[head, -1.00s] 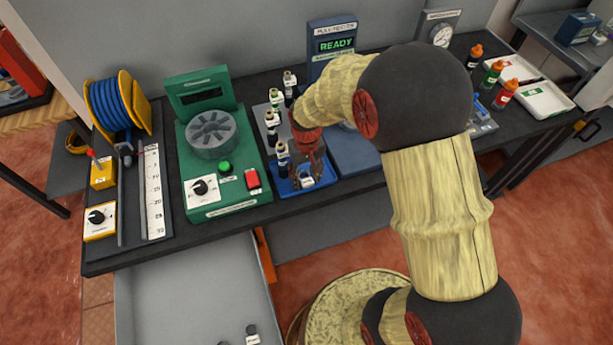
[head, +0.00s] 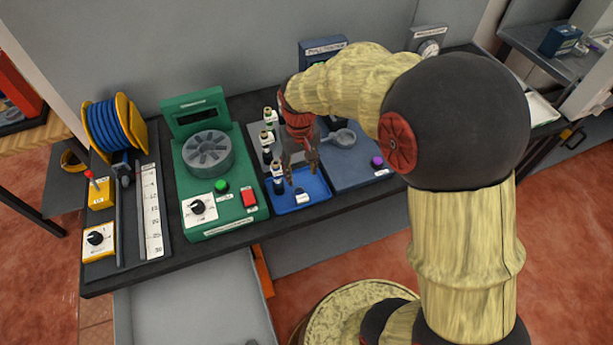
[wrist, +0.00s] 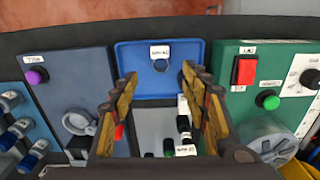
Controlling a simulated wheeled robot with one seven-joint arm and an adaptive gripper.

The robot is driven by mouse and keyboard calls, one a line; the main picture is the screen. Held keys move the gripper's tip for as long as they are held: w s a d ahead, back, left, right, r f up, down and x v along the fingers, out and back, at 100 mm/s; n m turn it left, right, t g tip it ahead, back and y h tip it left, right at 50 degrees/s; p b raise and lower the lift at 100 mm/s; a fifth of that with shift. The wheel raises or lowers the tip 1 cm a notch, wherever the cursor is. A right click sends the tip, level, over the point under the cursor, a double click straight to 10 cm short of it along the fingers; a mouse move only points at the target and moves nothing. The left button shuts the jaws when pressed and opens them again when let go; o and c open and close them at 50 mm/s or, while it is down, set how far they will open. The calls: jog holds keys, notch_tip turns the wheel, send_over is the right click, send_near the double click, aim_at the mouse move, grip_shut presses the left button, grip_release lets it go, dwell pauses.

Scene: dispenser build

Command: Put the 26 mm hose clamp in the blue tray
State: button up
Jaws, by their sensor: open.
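The blue tray (head: 318,187) lies on the bench between the green machine and the blue-grey tester. In the wrist view the blue tray (wrist: 130,62) is just beyond my fingertips. My gripper (head: 300,178) is open and empty, above the tray and apart from the clamp. In the wrist view my gripper (wrist: 165,82) shows both fingers spread with nothing between them.
Several labelled dark bottles or fittings (head: 267,138) stand on a grey plate close left of my gripper. The green machine (head: 228,212) is left of the tray. The tester base (head: 355,170) with a round clamp-like part is to its right. An open drawer (head: 195,305) is below.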

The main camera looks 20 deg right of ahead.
jog(key=s+r+t, duration=0.3)
jog(key=s+r, duration=0.5)
jog(key=r, duration=0.5)
jog(key=s+r+t, duration=0.2)
jog(key=s+r, duration=0.4)
jog(key=s, duration=0.5)
jog(key=shift+s+d+r+t, duration=0.15)
jog(key=shift+s+d+t, duration=0.15)
jog(key=shift+s, duration=0.1)
jog(key=shift+c, duration=0.7)
